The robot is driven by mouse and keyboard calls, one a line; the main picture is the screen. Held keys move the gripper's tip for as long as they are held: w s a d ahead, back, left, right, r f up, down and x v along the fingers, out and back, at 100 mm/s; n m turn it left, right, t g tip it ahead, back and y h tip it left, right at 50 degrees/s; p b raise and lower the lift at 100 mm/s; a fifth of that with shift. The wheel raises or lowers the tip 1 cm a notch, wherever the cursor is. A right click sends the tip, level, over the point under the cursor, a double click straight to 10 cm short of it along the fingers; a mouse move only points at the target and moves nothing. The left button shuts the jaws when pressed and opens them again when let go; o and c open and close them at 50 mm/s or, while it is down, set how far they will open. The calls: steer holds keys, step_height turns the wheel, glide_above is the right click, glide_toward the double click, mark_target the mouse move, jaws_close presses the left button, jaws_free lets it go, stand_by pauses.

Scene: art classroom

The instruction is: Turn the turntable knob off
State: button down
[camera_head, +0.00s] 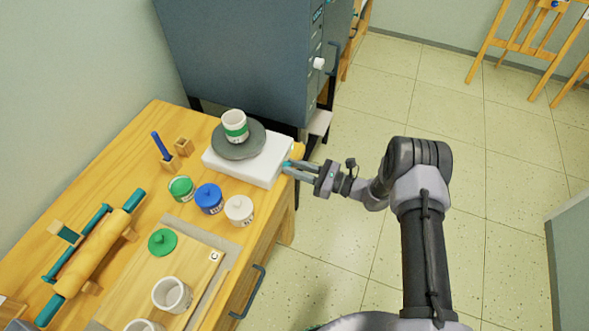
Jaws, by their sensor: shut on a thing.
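The turntable is a white box-like base (227,166) with a dark grey round plate (227,152) on top, at the back right of the wooden table. My gripper (287,165) reaches in from the right, at the right side of the white base. Its fingertips are closed on the knob there; the knob itself is mostly hidden between the fingers, so its setting cannot be told.
Green (181,189), blue (209,198) and white (239,209) jars stand in front of the turntable. A rolling pin (92,258) lies at the left. A blue-grey cabinet (245,60) stands behind the table. The tiled floor at right is clear around my arm.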

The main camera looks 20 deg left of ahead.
steer(key=shift+n+b, duration=0.8)
steer(key=shift+n, duration=1.1)
steer(key=c, duration=1.5)
jaws_free()
steer(key=shift+c, duration=0.2)
